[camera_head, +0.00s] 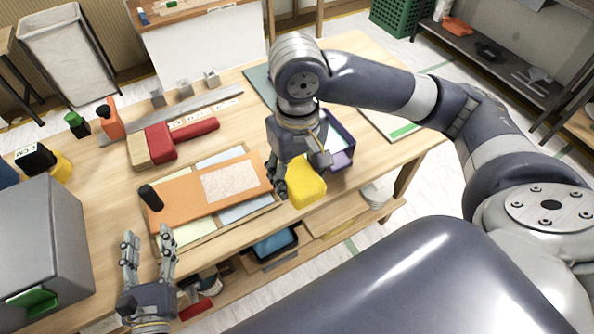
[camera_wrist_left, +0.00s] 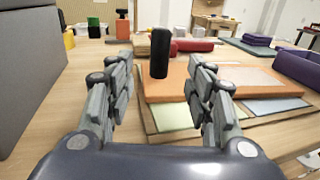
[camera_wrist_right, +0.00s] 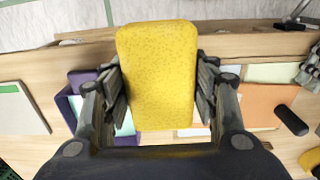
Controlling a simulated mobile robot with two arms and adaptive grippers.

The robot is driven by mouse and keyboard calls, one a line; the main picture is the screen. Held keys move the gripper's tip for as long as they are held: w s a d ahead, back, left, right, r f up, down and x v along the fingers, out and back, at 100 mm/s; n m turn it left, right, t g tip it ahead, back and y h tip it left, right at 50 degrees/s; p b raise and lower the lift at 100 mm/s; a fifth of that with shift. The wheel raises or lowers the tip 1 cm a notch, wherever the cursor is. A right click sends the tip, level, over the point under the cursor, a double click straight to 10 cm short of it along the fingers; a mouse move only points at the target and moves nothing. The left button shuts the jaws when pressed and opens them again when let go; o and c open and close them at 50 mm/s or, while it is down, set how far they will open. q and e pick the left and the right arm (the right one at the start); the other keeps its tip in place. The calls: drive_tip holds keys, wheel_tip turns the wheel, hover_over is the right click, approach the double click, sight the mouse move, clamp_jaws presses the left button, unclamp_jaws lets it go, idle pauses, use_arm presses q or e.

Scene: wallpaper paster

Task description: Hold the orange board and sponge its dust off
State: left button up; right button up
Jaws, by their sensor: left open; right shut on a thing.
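The orange board (camera_head: 184,204) lies on a wooden panel with pale green and blue sheets on the workbench. A pale, speckled dusty patch (camera_head: 230,182) covers its right part, and a black handle (camera_head: 151,197) stands at its left end. My left gripper (camera_head: 148,240) is open and empty in front of the board's left end; the handle (camera_wrist_left: 160,53) shows beyond its fingers in the left wrist view. My right gripper (camera_head: 296,178) is shut on the yellow sponge (camera_head: 306,189), right of the board near the bench's front edge. The sponge (camera_wrist_right: 157,75) fills the fingers in the right wrist view.
A purple tray (camera_head: 342,136) stands just behind the sponge. A red-handled brush (camera_head: 174,141) and a long metal straightedge (camera_head: 190,112) lie behind the board. A grey box (camera_head: 40,235) stands at the left, and small bottles (camera_head: 110,120) stand behind it.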

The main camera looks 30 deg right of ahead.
sight(150, 203)
use_arm(q)
drive_tip(key=shift+w+d+r+p, duration=0.15)
drive_tip(key=shift+w+r+p, duration=0.15)
drive_tip(key=shift+w, duration=0.35)
use_arm(e)
drive_tip(key=shift+s+a+r, duration=0.1)
drive_tip(key=shift+s+r, duration=0.15)
drive_tip(key=shift+r, duration=0.3)
use_arm(q)
drive_tip(key=p+x, duration=0.1)
drive_tip(key=x, duration=0.4)
drive_tip(key=p+x, duration=0.1)
drive_tip(key=x, duration=0.4)
drive_tip(key=shift+f, duration=0.25)
use_arm(e)
drive_tip(key=shift+w+r, duration=0.1)
drive_tip(key=shift+r, duration=0.75)
use_arm(q)
clamp_jaws()
unclamp_jaws()
drive_tip(key=shift+s, duration=0.1)
